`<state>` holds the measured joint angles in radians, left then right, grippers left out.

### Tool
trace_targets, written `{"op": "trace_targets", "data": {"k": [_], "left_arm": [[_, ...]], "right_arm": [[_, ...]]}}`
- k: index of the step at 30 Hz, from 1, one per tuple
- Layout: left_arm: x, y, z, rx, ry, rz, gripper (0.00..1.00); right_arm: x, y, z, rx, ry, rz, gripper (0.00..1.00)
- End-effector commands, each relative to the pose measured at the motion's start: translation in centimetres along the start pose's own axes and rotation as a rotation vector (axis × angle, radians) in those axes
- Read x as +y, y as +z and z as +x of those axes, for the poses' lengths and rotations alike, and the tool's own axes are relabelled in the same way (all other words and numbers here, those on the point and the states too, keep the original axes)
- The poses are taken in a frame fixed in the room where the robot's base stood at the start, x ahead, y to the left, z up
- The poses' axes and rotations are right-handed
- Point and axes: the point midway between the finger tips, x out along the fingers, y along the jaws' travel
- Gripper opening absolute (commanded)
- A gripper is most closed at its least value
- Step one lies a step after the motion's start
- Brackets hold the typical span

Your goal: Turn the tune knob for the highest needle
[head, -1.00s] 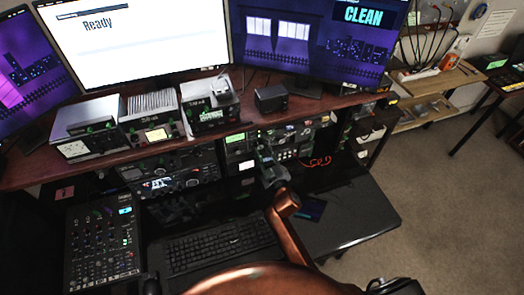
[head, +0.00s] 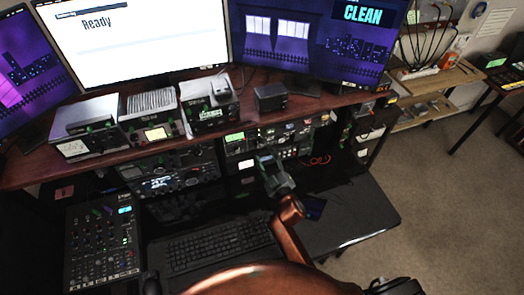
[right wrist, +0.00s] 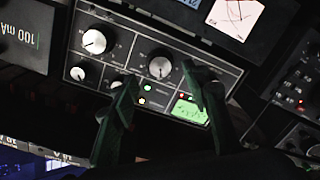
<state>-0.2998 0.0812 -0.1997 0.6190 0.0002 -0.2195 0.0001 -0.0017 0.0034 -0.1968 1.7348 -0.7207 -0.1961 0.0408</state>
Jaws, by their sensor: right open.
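In the right wrist view, a dark panel carries a round silver knob (right wrist: 160,67) with a pale pointer. A second knob (right wrist: 94,41) and a smaller one (right wrist: 78,73) sit to its left. The lettering is too small to tell which is the tune knob. A green-lit meter (right wrist: 190,110) lies below right, partly beside a finger; its needle reading is unclear. My right gripper (right wrist: 160,78) is open, its dark green fingers on either side of the silver knob in the picture; contact cannot be told. In the head view, this gripper (head: 268,164) is before the radio rack. My left gripper is not seen.
Several radio units (head: 155,133) line the wooden shelf under the monitors (head: 315,40). A mixer (head: 103,240) and keyboard (head: 215,245) lie on the lower desk. Another panel with knobs (right wrist: 295,105) is at the right of the wrist view.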

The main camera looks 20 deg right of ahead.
Motion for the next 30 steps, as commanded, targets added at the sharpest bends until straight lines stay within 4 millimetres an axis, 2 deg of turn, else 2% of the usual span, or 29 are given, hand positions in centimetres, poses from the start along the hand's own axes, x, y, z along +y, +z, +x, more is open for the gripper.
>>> {"op": "trace_targets", "data": {"k": [1, 6, 12, 18, 30], "left_arm": [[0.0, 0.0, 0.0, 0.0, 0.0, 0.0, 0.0], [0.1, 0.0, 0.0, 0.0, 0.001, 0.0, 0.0], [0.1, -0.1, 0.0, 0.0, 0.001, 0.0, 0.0], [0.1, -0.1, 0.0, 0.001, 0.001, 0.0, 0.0], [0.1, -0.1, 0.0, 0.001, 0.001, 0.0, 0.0]], "right_arm": [[-0.1, 0.1, -1.3, -0.002, -0.001, 0.001, 0.43], [-0.1, 0.1, -4.7, -0.001, -0.001, 0.0, 0.43], [0.0, 0.0, -7.3, 0.001, 0.0, 0.0, 0.43], [0.0, -0.1, -8.1, 0.002, 0.0, 0.0, 0.43], [0.0, -0.1, -8.1, 0.001, 0.0, 0.0, 0.43]]}}
